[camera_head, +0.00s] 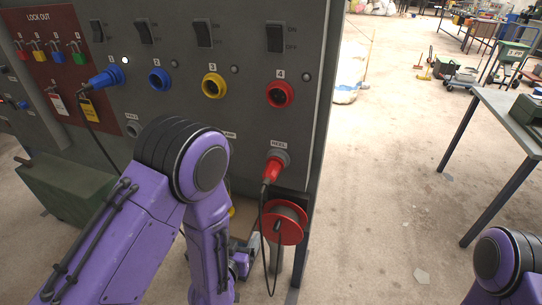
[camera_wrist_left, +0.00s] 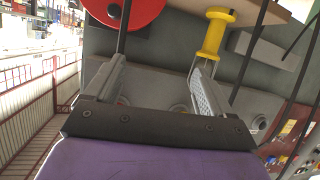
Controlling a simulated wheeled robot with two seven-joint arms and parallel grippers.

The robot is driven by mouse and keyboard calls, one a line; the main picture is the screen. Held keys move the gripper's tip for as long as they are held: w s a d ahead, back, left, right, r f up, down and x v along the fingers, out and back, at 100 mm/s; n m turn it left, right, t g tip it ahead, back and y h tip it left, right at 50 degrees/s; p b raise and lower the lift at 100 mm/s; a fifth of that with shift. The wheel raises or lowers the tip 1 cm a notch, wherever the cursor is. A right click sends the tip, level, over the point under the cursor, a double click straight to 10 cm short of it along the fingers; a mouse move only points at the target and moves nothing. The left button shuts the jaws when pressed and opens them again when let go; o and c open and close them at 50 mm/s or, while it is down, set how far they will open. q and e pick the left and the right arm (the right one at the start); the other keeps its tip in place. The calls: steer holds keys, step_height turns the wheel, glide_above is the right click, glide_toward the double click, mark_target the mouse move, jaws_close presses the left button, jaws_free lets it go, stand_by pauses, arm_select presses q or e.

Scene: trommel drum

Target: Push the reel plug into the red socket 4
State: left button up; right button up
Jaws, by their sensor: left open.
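The red reel plug (camera_head: 274,167) sits in the holder marked REEL at the lower right of the grey panel, its dark cable hanging down. The red socket 4 (camera_head: 280,94) is above it and empty. The red cable reel (camera_head: 285,222) is below the plug and also shows at the top of the left wrist view (camera_wrist_left: 137,12). My left gripper (camera_head: 247,250) is low in front of the panel, left of the reel and below the plug, partly hidden by my arm. In the left wrist view its fingers (camera_wrist_left: 157,70) are apart with nothing gripped. My right gripper is out of view.
A blue plug (camera_head: 106,78) is in socket 1. Blue socket 2 (camera_head: 159,79) and yellow socket 3 (camera_head: 213,85) are empty. A yellow plug-like part (camera_wrist_left: 212,35) is near my left gripper's right finger. A green box (camera_head: 70,195) stands left; a table (camera_head: 510,115) stands right.

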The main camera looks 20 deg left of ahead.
mark_target(268, 178)
arm_select(q)
steer(key=w+d+r+t+p, duration=0.1)
steer(key=r, duration=0.3)
steer(key=w+d+r+m+t+h, duration=0.1)
steer(key=w+d+r, duration=0.1)
steer(key=r, duration=0.3)
steer(key=w+d+r+m+t+p, duration=0.1)
steer(key=w+r+t, duration=0.1)
steer(key=r, duration=0.3)
steer(key=shift+d+r+h+p, duration=0.2)
steer(key=shift+d+h+p, duration=0.1)
steer(key=shift+h, duration=0.1)
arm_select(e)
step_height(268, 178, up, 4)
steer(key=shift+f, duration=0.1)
arm_select(q)
steer(key=shift+w, duration=0.1)
steer(key=w, duration=0.8)
steer(key=shift+w, duration=0.4)
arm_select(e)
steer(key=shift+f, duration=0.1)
arm_select(q)
steer(key=shift+d+b, duration=0.1)
steer(key=shift+b, duration=0.2)
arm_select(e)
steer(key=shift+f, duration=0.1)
